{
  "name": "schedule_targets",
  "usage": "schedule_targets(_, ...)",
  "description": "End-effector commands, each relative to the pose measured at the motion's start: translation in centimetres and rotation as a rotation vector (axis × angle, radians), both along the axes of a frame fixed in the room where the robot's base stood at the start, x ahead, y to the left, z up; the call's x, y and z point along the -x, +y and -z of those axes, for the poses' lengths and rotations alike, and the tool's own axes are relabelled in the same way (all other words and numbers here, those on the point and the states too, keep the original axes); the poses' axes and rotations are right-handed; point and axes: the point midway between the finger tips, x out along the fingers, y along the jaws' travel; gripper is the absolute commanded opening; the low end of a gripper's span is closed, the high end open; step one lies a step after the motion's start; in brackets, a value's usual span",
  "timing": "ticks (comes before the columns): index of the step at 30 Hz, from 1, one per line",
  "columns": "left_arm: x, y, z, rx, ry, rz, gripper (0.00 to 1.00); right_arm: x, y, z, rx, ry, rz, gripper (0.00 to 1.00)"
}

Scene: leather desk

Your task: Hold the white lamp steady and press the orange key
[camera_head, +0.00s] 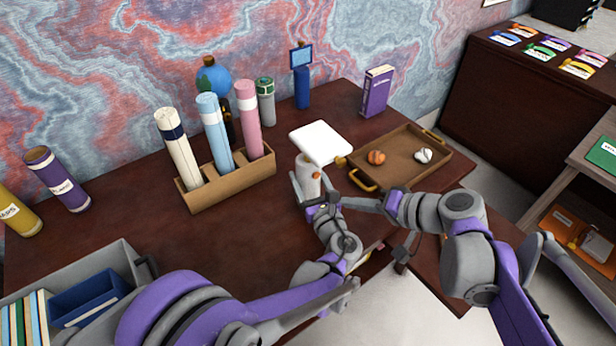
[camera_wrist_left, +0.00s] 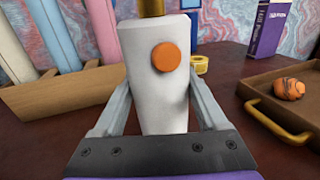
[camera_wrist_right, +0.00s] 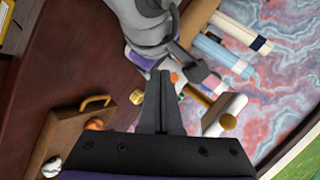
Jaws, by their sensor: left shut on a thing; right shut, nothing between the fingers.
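The white lamp (camera_head: 307,176) stands upright on the desk, its flat white shade (camera_head: 320,142) above the base. My left gripper (camera_wrist_left: 160,98) is shut on the lamp base, one finger on each side. My right gripper (camera_head: 346,202) is shut and empty, to the right of the lamp. In the right wrist view its closed fingertips (camera_wrist_right: 165,76) appear beside the orange key (camera_wrist_right: 174,77); a gap cannot be judged.
A brown tray (camera_head: 400,172) with an orange and a white item lies right of the lamp. A wooden holder (camera_head: 228,188) with several tubes stands to the left. A yellow tape roll (camera_wrist_left: 199,65) is close behind the lamp.

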Motion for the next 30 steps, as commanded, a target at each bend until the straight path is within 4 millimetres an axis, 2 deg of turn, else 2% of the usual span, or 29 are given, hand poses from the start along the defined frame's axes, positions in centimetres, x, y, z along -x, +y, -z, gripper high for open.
schedule_targets(4, 0.0, 0.0, 0.0, 0.001, 0.000, 0.000, 0.00, 0.9, -0.2, 0.5, 0.043, 0.155, 0.021, 0.00)
schedule_targets(10, 0.0, 0.0, 0.0, 0.001, 0.000, 0.000, 0.00, 0.7, 0.0, 0.7, 0.064, 0.222, 0.038, 0.00)
schedule_targets(24, 0.0, 0.0, 0.0, 0.000, 0.000, 0.000, 0.00, -4.4, 3.4, 0.6, 0.063, 0.218, 0.038, 0.00)
schedule_targets(30, 0.0, 0.0, 0.0, 0.000, 0.000, 0.000, 0.00, -5.8, 4.3, 0.6, 0.062, 0.219, 0.039, 0.00)
